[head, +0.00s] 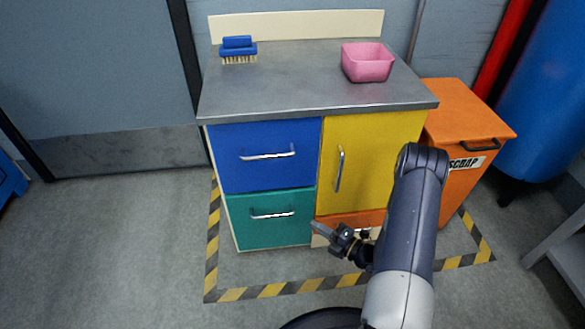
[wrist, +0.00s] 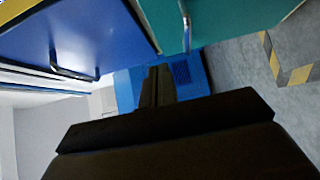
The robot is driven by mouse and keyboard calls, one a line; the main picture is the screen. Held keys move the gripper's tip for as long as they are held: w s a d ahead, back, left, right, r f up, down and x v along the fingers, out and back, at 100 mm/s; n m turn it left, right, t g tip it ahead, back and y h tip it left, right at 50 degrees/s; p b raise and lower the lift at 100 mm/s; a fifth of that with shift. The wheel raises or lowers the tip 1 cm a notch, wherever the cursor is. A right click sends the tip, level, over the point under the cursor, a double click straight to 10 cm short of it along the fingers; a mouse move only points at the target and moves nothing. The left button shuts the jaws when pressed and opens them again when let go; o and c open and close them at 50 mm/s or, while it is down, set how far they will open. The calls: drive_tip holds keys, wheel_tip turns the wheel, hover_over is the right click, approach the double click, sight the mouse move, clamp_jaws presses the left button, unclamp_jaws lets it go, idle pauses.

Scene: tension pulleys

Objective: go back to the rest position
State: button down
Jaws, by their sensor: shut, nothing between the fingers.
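My gripper (head: 318,228) is at the end of my arm, low in front of the cabinet. Its fingers are together, point left and hold nothing. In the head view it overlaps the bottom of the cabinet front, near the green drawer (head: 272,232) and an orange panel (head: 350,219) under the yellow door (head: 385,150). In the wrist view my closed fingers (wrist: 157,85) fill the lower middle. The blue drawer (wrist: 85,35) and the green drawer (wrist: 175,20) show above them. Both drawers and the yellow door look shut.
A blue brush (head: 238,46) and a pink tray (head: 367,66) stand on the grey worktop (head: 300,80). An orange scrap bin (head: 462,135) stands right of the cabinet. A blue tank (head: 550,90) is at the far right.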

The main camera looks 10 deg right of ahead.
drive_tip(key=b, duration=0.3)
approach(281, 195)
drive_tip(key=a, duration=0.4)
drive_tip(key=w, duration=0.3)
drive_tip(key=shift+w+a+f, duration=0.1)
drive_tip(key=shift+a, duration=0.05)
drive_tip(key=shift+w, duration=0.6)
